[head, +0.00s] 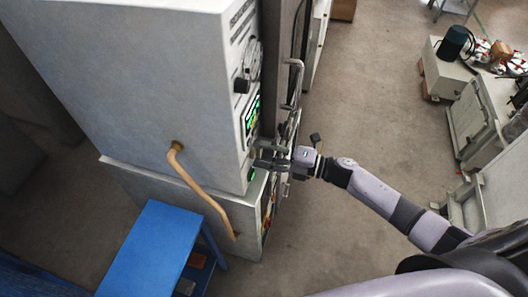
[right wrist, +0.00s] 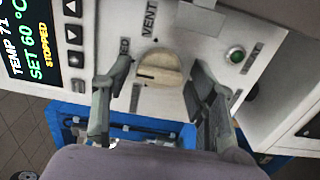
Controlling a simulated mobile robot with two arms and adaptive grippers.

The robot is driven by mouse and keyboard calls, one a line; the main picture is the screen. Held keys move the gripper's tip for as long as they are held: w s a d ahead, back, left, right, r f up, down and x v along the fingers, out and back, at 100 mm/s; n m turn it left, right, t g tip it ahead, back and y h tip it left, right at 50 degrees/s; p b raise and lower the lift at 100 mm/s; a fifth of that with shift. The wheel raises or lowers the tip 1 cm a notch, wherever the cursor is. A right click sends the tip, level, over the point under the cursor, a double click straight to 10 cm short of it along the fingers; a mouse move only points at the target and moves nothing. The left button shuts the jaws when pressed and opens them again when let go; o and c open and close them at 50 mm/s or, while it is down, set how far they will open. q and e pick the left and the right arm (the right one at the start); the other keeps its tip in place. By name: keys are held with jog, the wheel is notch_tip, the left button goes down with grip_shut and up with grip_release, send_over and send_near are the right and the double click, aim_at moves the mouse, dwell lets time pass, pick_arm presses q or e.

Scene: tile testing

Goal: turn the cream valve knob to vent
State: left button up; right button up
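The cream valve knob (right wrist: 158,68) is on the pale panel in the right wrist view, with a raised ridge running roughly crosswise. The word VENT (right wrist: 149,20) is printed above it, and a partly hidden label ending in ED is at its upper left. My right gripper (head: 270,157) is at the front of the grey cabinet in the head view. In the right wrist view its fingers are apart, one on each side of the knob; I cannot tell whether they touch it. The knob cannot be made out in the head view. My left gripper is not in view.
A green button (right wrist: 236,54) is right of the knob, and a lit temperature display (right wrist: 30,55) is at the left. A door handle (head: 293,82) stands out above my right gripper. A blue table (head: 150,245) is beside the cabinet.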

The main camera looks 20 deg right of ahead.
jog(key=c, duration=0.9)
jog(key=shift+m, duration=0.3)
jog(key=shift+m+p, duration=1.5)
jog(key=shift+m, duration=5.1)
jog(key=o, duration=1.1)
jog(key=shift+o, duration=0.2)
